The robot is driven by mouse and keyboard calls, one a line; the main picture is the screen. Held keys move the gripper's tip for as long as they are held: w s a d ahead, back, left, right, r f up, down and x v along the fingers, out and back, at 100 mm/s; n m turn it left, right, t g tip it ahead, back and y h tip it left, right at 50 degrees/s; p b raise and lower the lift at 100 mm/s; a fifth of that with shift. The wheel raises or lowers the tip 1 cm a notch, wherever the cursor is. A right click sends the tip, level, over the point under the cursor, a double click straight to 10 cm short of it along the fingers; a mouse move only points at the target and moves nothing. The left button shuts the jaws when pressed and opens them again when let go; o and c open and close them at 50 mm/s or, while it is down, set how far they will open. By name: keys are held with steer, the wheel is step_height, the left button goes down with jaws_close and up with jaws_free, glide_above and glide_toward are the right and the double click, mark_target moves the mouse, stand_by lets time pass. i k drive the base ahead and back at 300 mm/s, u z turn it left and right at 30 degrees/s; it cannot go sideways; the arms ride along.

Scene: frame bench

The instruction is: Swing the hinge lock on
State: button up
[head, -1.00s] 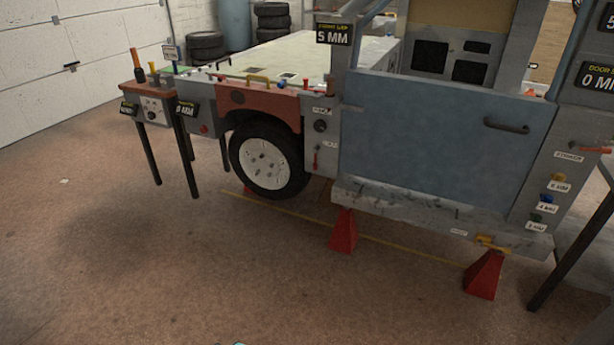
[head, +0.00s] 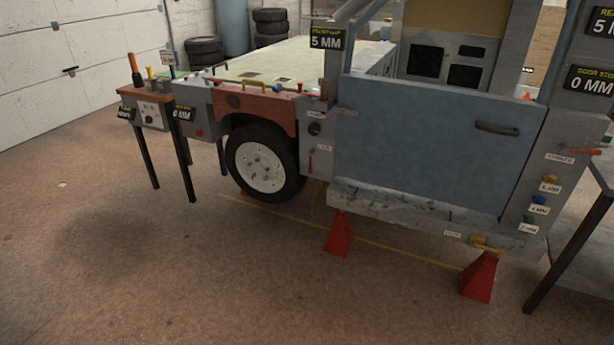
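The blue-grey door (head: 430,140) hangs shut or nearly shut in the grey frame. Its dark handle (head: 497,128) is at the upper right. On the post left of the door, a small red lever (head: 311,162) hangs downward below a dark round knob (head: 315,129). Small labels sit beside them, too blurred to read surely. I cannot tell for certain whether this lever is the hinge lock. My gripper is not in view.
Red stands (head: 338,236) hold the frame up, with a second one (head: 479,278) at right. A wheel (head: 262,165) sits under the red fender (head: 262,108). A small table (head: 145,92) stands left and a bench leg (head: 566,262) right. The front floor is open.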

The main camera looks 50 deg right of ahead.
mark_target(312, 151)
steer(key=z, duration=0.05)
steer(key=i, duration=0.95)
steer(key=u, duration=0.05)
